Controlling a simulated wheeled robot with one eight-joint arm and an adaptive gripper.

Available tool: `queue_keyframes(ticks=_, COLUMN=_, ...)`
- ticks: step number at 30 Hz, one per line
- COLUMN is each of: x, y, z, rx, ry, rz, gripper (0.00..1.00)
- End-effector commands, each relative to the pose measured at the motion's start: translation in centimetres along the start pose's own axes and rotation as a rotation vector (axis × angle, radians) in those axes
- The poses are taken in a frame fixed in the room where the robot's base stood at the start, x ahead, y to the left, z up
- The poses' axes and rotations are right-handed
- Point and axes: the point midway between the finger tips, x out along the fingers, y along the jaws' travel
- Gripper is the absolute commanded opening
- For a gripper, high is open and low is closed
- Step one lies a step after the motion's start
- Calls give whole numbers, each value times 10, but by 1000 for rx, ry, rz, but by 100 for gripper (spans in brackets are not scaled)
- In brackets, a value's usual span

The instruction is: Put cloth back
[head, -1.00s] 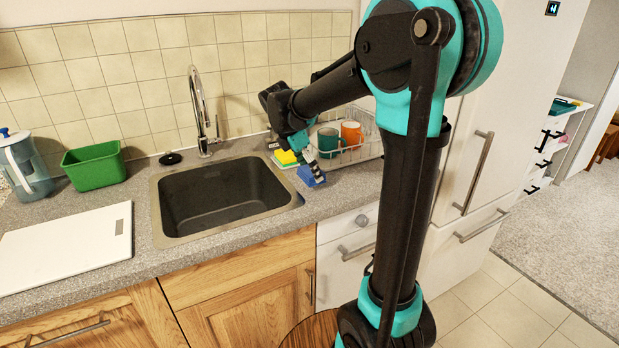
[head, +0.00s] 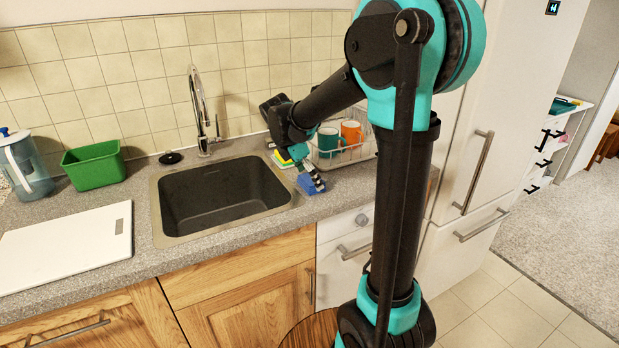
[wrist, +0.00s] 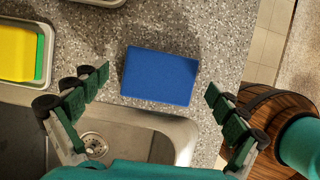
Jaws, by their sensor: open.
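The blue cloth (wrist: 160,76) looks like a flat folded rectangle. It lies on the grey speckled counter beside the sink's rim. In the head view the cloth (head: 311,188) shows at the counter's front, right of the sink, partly hidden by my fingers. My gripper (wrist: 158,86) is open and empty, with one finger to each side of the cloth in the wrist view and space between. In the head view my gripper (head: 308,174) points down over the cloth. A small tray (wrist: 45,72) holding a yellow and green sponge (wrist: 18,53) is to the left in the wrist view.
The sink (head: 222,196) is left of the cloth. A wire dish rack (head: 350,156) with a teal mug (head: 329,142) and an orange mug (head: 351,132) stands behind. A green tub (head: 94,167) and a white board (head: 66,247) are farther left. The counter's front edge is close.

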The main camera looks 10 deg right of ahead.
Motion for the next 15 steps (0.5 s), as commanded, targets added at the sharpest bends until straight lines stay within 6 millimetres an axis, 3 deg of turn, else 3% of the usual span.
queue_keyframes(ticks=8, x=-10, y=0, z=1, rx=-1, ry=0, rz=1, gripper=97)
queue_keyframes(ticks=15, x=-55, y=0, z=1, rx=-2, ry=0, rz=1, gripper=97)
